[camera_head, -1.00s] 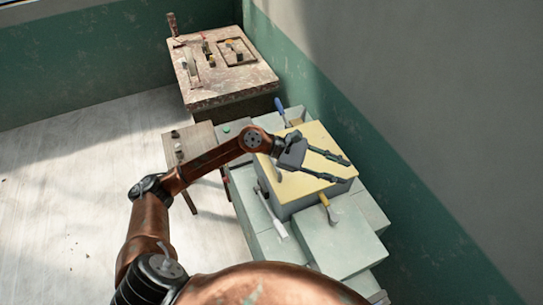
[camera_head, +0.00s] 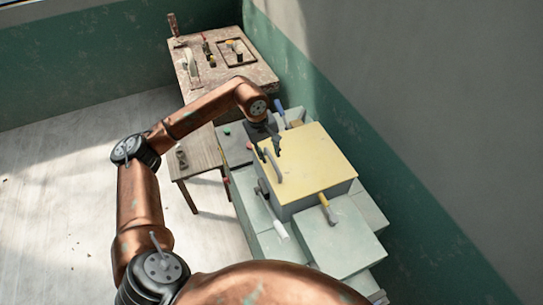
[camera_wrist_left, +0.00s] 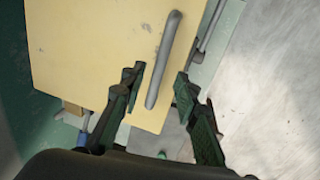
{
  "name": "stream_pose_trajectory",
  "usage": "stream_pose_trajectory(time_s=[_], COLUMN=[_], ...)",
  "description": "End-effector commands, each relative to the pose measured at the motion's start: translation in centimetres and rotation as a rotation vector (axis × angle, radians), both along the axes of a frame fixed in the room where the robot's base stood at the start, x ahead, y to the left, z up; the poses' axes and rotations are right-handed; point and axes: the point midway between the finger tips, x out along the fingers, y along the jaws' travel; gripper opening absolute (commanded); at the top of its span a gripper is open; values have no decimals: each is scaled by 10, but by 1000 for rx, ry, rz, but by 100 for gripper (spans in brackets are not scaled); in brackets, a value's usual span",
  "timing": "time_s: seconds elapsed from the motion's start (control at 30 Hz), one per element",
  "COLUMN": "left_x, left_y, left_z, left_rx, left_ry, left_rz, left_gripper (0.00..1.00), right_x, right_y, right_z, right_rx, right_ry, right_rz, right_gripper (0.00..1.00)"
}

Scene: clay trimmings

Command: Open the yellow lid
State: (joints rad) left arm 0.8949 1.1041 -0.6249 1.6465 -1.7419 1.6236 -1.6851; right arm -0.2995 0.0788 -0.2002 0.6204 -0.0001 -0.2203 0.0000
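The yellow lid (camera_head: 315,160) lies flat and closed on a grey box (camera_head: 318,200) on the pale green bench. It has a grey bar handle (camera_head: 273,165) near its left edge. My left gripper (camera_head: 268,152) is over the lid's far left corner, by the handle. In the left wrist view the gripper (camera_wrist_left: 157,82) is open, its dark fingers apart on either side of the handle's near end (camera_wrist_left: 152,95). I cannot tell whether the fingers touch it. My right gripper is in no view.
A small wooden table (camera_head: 195,154) stands to the left, a tool-covered workbench (camera_head: 225,88) at the back. The green-grey wall is close on the right.

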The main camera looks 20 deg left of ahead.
Motion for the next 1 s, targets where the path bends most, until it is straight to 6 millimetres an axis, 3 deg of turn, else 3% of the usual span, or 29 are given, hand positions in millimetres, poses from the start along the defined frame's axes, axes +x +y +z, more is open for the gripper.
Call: stream_pose_trajectory(time_s=[0.2, 0.53, 1.0], left_x=[3, 4, 4], left_y=[-3, -4, -4], left_z=[-21, -26, -26], left_rx=[-1, -1, -1], left_ry=[0, -1, -1], left_rz=[0, 0, 0], left_gripper=[29, 29, 0], right_x=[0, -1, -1], right_y=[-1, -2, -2], right_z=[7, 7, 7], right_rx=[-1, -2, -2], right_ry=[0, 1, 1], right_rz=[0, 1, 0], right_gripper=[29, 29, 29])
